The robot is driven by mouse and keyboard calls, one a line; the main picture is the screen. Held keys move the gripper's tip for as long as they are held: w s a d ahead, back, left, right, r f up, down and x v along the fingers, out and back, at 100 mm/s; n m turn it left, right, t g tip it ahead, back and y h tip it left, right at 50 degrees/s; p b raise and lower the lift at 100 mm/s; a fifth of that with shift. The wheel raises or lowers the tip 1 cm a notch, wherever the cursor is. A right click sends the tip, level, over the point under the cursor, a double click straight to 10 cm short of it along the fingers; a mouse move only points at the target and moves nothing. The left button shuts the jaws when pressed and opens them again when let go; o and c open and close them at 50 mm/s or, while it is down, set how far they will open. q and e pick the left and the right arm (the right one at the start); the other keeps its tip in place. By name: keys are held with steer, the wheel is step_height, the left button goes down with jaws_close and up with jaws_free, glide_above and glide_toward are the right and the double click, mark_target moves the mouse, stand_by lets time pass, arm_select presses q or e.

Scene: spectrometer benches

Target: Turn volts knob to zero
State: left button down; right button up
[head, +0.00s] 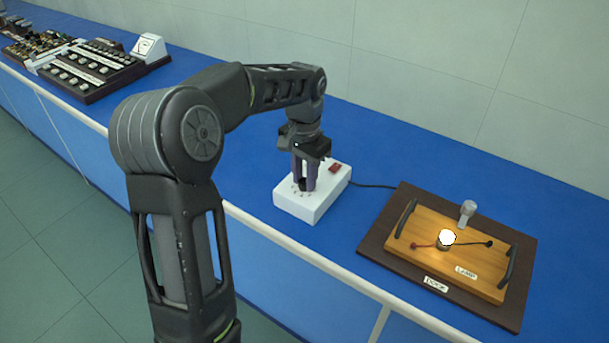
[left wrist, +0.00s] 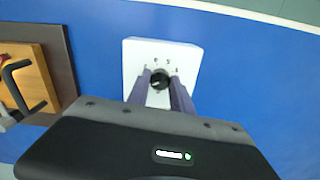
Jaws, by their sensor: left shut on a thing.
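The volts knob is a small black round knob (left wrist: 159,80) on the top face of a white power box (head: 313,205) on the blue bench. Small marks surround the knob, too small to read surely. My left gripper (head: 304,186) points down at the box, its purple fingers on either side of the knob and shut on it. In the left wrist view the fingers (left wrist: 160,88) reach the knob from below. The box also shows in the left wrist view (left wrist: 135,62). A red switch (head: 335,168) is on the box's far right corner. My right gripper is not in view.
A wooden lamp board (head: 450,272) with dark handles and a glowing bulb (head: 447,237) lies on a dark base (head: 385,238) to the right. A black cable (head: 372,185) runs from the box towards it. Boards of parts (head: 92,72) and a white meter (head: 150,47) stand far left.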

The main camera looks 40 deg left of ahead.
mark_target(304, 181)
arm_select(q)
steer(key=n, duration=0.6)
steer(key=shift+p, duration=0.35)
steer(key=n, duration=0.6)
steer(key=shift+n+p, duration=0.3)
steer(key=shift+p, duration=0.05)
steer(key=c, duration=1.1)
jaws_free()
steer(key=shift+r, duration=0.1)
step_height(304, 181, up, 8)
steer(key=shift+f, duration=0.15)
